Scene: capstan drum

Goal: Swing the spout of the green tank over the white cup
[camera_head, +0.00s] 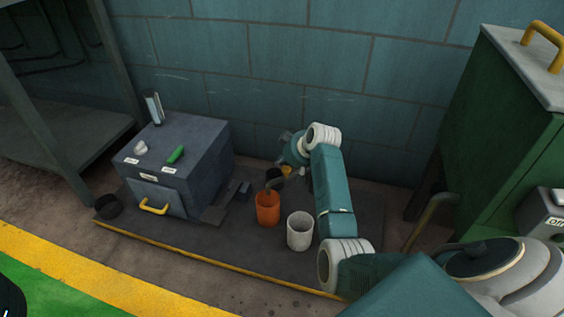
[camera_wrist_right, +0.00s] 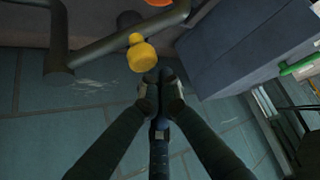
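The white cup (camera_head: 300,231) stands upright on a dark floor plate. The orange cup (camera_head: 268,208) stands to its left, and a dark spout (camera_head: 274,178) ends above it. In the right wrist view the spout is a bent pipe (camera_wrist_right: 108,38) beside a yellow knob (camera_wrist_right: 142,54), with a bit of orange cup at the top edge. My left gripper is not recognisable.
A grey-blue box (camera_head: 205,148) with a yellow handle and green lever stands left. A tiled wall (camera_head: 290,60) is behind. A green cabinet (camera_head: 500,130) stands right, near a bent pipe (camera_head: 430,215). The yellow-edged plate front (camera_head: 200,258) is clear.

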